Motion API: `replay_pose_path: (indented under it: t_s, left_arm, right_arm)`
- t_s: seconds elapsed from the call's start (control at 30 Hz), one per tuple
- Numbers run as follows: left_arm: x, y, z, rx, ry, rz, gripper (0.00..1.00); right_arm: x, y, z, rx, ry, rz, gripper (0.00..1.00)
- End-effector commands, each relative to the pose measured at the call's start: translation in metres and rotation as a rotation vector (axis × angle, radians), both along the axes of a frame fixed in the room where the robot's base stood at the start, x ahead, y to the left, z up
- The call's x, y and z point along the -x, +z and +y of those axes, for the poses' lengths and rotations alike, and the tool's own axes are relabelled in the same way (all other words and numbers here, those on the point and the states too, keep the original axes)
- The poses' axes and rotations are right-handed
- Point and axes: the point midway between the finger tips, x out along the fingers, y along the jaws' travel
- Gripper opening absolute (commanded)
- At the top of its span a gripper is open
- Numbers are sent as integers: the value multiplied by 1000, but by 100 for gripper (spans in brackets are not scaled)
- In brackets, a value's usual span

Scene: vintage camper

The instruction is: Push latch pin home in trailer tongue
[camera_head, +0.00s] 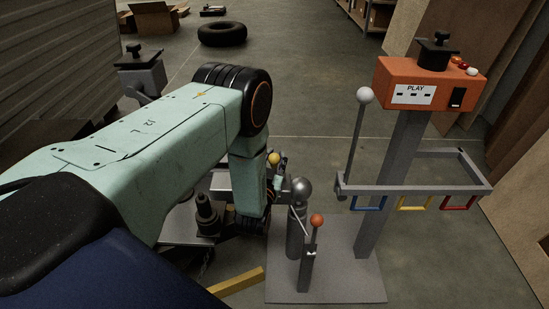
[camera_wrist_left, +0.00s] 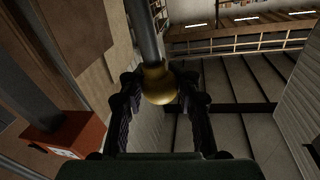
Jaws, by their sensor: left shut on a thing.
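My left gripper (camera_wrist_left: 158,92) is shut on a yellow ball knob (camera_wrist_left: 160,84) at the end of a grey rod (camera_wrist_left: 146,32). The knob sits between the two dark fingers. In the head view a yellow ball (camera_head: 273,158) shows just right of my left wrist, and my arm hides much of the gripper and what lies below it. Right of it are a silver ball (camera_head: 301,188) on a grey post and a short lever with an orange knob (camera_head: 316,220). I cannot tell which part is the latch pin or how deep it sits. My right gripper is not in view.
A grey stand (camera_head: 385,210) carries an orange PLAY box (camera_head: 425,84) and a tall white-knobbed lever (camera_head: 363,96). A side frame (camera_head: 470,160) has coloured loops below it. A yellow bar (camera_head: 236,281) lies on the floor. A tyre (camera_head: 222,34) lies farther back.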

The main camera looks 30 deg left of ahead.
Motion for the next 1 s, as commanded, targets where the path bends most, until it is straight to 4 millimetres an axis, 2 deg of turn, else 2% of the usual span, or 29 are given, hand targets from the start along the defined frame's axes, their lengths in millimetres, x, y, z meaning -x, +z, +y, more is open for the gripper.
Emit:
replay_pose_path:
  t_s: [1.0]
  left_arm:
    - [0, -17, 0, 0, 0, -1, 0]
  right_arm:
    - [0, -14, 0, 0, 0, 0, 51]
